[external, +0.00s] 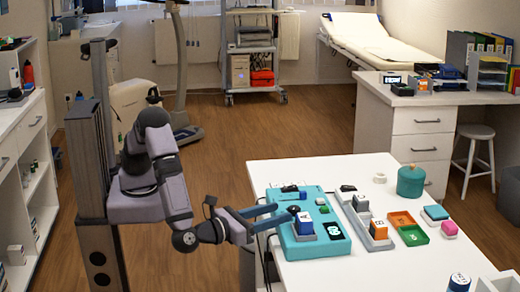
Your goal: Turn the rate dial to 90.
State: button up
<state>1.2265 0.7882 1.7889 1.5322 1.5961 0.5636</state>
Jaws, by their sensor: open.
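A teal device (301,248) lies on the near left part of the white table. It carries a dark display with pale marks (333,230), a blue-and-white block (305,224) on a grey base, and small dark and green parts. A small dark round knob (294,209) shows beside the fingertips. I cannot tell whether it is the rate dial, and no dial reading is legible. My gripper (284,212) reaches in from the left with two blue fingers apart, at the device's left side. Whether a fingertip touches anything is unclear.
A grey tray with blocks (364,222) stands right of the device.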

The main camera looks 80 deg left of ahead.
aim_at(294, 208)
jog(key=shift+p+x, duration=0.35)
jog(key=shift+x, duration=2.95)
jog(key=c, duration=1)
